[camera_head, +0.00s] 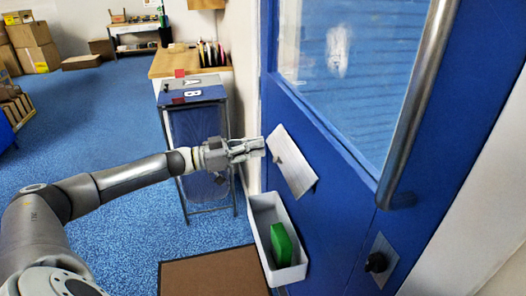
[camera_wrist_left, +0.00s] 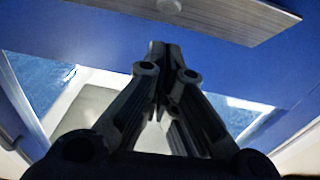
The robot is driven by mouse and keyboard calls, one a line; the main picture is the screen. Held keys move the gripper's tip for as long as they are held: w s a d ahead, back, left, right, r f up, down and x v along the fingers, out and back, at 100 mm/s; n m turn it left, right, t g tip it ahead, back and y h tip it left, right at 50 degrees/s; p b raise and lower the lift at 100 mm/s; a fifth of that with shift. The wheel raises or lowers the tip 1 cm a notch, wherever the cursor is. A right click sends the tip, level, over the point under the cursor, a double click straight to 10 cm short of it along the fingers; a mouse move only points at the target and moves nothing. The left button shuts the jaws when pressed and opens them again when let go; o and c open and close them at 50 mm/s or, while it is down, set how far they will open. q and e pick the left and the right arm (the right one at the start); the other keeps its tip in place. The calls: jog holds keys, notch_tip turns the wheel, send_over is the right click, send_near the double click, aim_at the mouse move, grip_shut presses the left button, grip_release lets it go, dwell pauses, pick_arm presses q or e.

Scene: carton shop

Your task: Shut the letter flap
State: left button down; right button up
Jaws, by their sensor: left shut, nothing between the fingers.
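The letter flap (camera_head: 291,165) is a silvery metal plate on the blue door (camera_head: 335,225), below the window. It slants in the head view, and I cannot tell for sure how far it stands out from the door. Its lower part with a round knob shows at the top of the left wrist view (camera_wrist_left: 225,15). My left gripper (camera_head: 262,146) is shut and empty, its tips at the flap's left edge in the head view. In the left wrist view the closed fingertips (camera_wrist_left: 160,52) are below the flap's edge; contact is unclear. My right gripper is not in view.
A white bin (camera_head: 264,209) with a green block (camera_head: 282,245) hangs low at the door under the flap. A long metal handle (camera_head: 418,95) and a dark knob (camera_head: 377,262) stick out on the right. A cabinet (camera_head: 190,125) stands behind my left gripper. A brown mat (camera_head: 215,275) lies below.

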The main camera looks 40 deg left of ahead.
aim_at(285, 155)
pick_arm(q)
jog(key=shift+w+d+f, duration=0.4)
jog(key=shift+f, duration=0.2)
jog(key=shift+w+d+f, duration=0.4)
jog(key=shift+f, duration=0.15)
jog(key=shift+f, duration=0.1)
